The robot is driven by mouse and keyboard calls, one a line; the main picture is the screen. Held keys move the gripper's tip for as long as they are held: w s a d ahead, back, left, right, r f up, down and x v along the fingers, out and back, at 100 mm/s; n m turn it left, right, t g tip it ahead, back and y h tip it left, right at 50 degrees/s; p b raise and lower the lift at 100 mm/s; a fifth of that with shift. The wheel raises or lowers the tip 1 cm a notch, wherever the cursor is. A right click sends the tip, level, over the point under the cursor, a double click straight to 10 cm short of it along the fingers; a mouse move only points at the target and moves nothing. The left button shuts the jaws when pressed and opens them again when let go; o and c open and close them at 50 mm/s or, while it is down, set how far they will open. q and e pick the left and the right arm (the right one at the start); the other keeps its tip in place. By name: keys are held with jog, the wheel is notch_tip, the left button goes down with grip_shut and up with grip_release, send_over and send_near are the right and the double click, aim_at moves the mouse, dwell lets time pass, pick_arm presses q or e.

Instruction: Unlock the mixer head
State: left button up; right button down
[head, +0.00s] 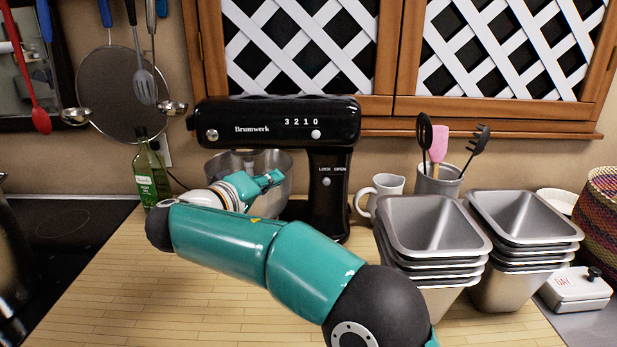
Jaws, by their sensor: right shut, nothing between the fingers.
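A black stand mixer (262,112) marked Brumwerk stands at the back of the wooden counter. Its head lies level over a metal bowl (278,165). A pale round lock knob (326,182) sits on the mixer's column under the words LOCK and OPEN; the exact setting is too small to tell. A speed knob (316,134) shows under the digits on the head. My right gripper (270,180) is shut and empty, in front of the bowl and left of the lock knob, apart from it. My right arm hides the mixer's lower left part. My left gripper is not in view.
Stacked metal pans (434,228) stand right of the mixer, with a white pitcher (385,190) and a utensil crock (438,182) behind. A green bottle (150,175) stands left. A dark cooktop (60,225) lies at far left. The counter's front left is clear.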

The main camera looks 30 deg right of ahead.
aim_at(326, 179)
jog(key=p+x, duration=0.3)
jog(key=x, duration=0.7)
jog(key=shift+d, duration=0.15)
jog(key=shift+s+d+f, duration=0.45)
jog(key=shift+s+f, duration=0.2)
jog(key=shift+s, duration=0.2)
jog(key=shift+s+d+f, duration=0.45)
jog(key=shift+s+f, duration=0.05)
